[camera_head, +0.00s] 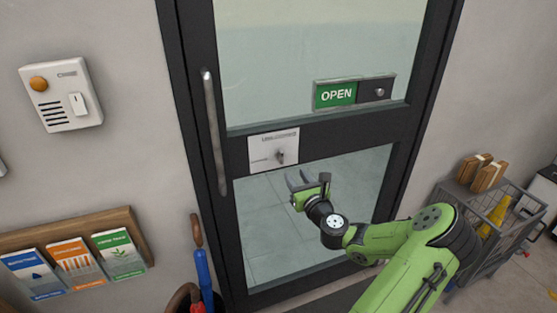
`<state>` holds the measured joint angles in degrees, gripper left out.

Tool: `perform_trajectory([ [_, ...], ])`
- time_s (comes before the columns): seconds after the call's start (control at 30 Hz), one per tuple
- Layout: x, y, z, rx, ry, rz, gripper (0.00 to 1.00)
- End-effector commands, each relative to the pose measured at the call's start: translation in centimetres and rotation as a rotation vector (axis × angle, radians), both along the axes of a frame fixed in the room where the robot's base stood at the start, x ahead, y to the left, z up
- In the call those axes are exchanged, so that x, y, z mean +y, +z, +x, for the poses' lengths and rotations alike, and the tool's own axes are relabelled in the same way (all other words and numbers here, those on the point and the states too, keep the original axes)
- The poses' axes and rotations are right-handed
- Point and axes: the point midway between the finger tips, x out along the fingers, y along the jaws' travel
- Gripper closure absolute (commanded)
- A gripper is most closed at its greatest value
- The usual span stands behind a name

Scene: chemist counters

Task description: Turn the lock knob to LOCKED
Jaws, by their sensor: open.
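The lock knob (281,155) is a small grey piece on a pale lock plate (262,153) fixed to the dark door's middle rail. The plate has markings too small to read, so I cannot tell the knob's setting. My gripper (307,180), at the end of my green arm, is open and empty. In the picture it is just below and right of the knob, and it appears apart from it. The gripper does not hide the knob.
A long vertical handle (214,130) is left of the lock plate. A green OPEN slider sign (352,92) is on the glass above right. A wall intercom (61,95) and leaflet rack (135,238) are left. A wire cart (490,225) stands right.

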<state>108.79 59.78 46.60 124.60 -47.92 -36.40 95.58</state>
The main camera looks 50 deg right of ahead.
Motion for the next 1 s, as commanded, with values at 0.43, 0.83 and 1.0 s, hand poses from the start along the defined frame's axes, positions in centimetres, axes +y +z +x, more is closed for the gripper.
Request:
perform_trajectory([
  [0.43,-5.0,0.0,8.7,0.003,0.003,-0.003,0.6],
  [0.83,-5.6,-0.1,9.5,0.004,0.002,-0.001,0.66],
  [1.0,-5.6,-0.1,9.5,0.005,0.002,-0.002,0.92],
])
